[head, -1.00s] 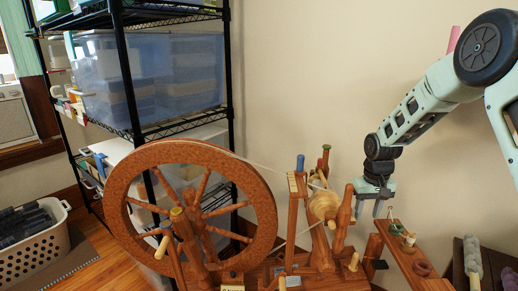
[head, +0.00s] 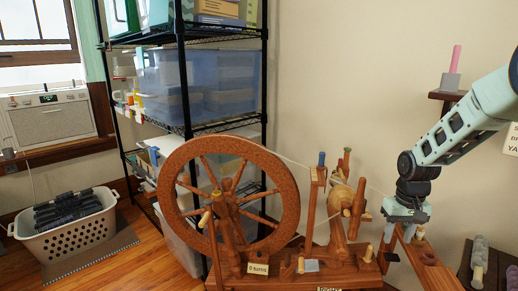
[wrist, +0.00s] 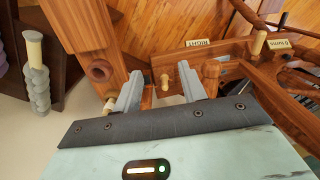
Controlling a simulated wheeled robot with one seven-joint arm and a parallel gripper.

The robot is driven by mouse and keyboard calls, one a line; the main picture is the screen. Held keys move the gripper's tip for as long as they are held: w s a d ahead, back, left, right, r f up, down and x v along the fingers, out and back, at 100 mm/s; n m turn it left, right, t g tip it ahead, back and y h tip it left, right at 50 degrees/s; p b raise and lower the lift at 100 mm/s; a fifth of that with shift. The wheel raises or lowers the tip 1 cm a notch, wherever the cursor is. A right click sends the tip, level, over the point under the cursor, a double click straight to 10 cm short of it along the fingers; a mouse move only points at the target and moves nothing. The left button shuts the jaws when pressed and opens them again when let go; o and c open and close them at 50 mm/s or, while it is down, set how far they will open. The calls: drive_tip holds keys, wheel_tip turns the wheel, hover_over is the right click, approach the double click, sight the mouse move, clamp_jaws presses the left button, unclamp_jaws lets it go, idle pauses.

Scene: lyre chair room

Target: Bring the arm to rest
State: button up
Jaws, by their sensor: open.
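My gripper (head: 403,237) hangs from my arm at the right in the head view, pointing down beside the right end of the spinning wheel (head: 228,205). In the wrist view my gripper (wrist: 158,88) shows two grey fingers spread apart with nothing between them. Beyond the fingers is the wooden base of the spinning wheel (wrist: 221,60), with a "RIGHT" label (wrist: 197,42) and a pale peg (wrist: 165,82). I cannot tell how close the fingertips are to the wood.
A black wire shelf (head: 183,85) with clear bins stands behind the wheel. A laundry basket (head: 68,236) sits on the floor at the left. Twisted yarn skeins (head: 479,256) lie at the lower right.

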drive_tip(key=s+a+r+n, duration=0.2)
drive_tip(key=s+a+r, duration=0.2)
drive_tip(key=s+a, duration=0.4)
drive_tip(key=s+a+r+n, duration=0.2)
drive_tip(key=s+a+r, duration=0.35)
drive_tip(key=a, duration=0.55)
drive_tip(key=s+a+r+n, duration=0.1)
drive_tip(key=s+a+n, duration=0.1)
drive_tip(key=s, duration=0.8)
drive_tip(key=s+a+r+n, duration=0.1)
drive_tip(key=s+a+n, duration=0.15)
drive_tip(key=s, duration=0.85)
wheel_tip(320, 180, up, 17)
drive_tip(key=p, duration=1.7)
drive_tip(key=shift+w, duration=0.35)
drive_tip(key=shift+a, duration=0.1)
